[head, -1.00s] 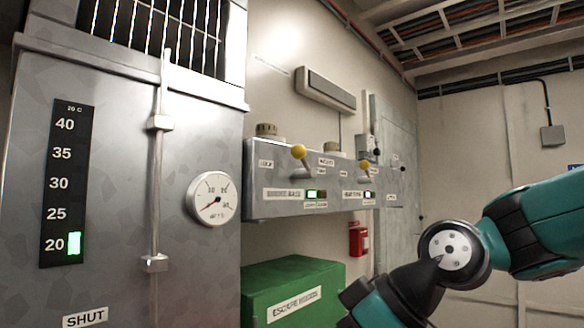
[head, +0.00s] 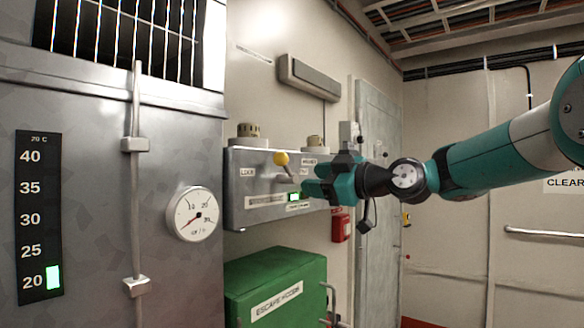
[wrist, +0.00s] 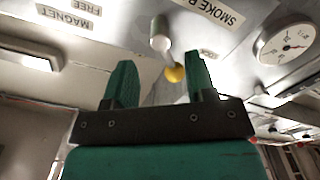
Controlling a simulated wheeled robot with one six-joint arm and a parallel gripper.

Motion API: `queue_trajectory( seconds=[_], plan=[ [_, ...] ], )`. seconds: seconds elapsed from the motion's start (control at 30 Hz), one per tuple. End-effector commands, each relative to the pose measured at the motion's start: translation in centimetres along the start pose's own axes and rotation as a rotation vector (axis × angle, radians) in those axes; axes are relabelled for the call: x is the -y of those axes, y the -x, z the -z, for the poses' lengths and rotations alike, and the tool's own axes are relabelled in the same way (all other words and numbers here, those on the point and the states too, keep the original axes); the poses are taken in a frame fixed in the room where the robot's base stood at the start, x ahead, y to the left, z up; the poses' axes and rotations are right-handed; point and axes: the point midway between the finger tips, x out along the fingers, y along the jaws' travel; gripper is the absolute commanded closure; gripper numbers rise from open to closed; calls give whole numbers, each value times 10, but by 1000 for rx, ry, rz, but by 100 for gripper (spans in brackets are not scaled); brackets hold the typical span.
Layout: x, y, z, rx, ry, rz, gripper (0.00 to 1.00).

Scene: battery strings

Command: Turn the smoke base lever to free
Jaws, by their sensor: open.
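The smoke base lever ends in a yellow knob (head: 281,158) on the grey control panel (head: 236,208). In the wrist view the lever's pale stem (wrist: 159,36) and yellow knob (wrist: 175,74) show between my two green fingers, nearer the right finger. My gripper (head: 308,188) is at the panel's right part in the head view, just right of the knob, and hides that part. It is open (wrist: 159,62), and I cannot tell whether a finger touches the lever. The wrist view shows FREE (wrist: 82,10), MAGNET (wrist: 64,18) and cut-off SMOKE B (wrist: 222,14) labels.
A green lamp (head: 293,197) glows on the panel. A green escape hood box (head: 275,290) stands below it. A round gauge (head: 193,214) is on the metal cabinet at left. A red box (head: 340,226) hangs on the wall right of the panel.

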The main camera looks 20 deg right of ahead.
Motion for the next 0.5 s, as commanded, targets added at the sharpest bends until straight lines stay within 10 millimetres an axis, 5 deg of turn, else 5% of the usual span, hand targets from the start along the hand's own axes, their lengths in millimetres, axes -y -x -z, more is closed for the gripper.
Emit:
queue_trajectory(
  seconds=[0.2,0.5],
  plan=[
    [-1,-45,3,0,-1,3,49],
    [0,-69,0,0,0,0,49]
  ],
)
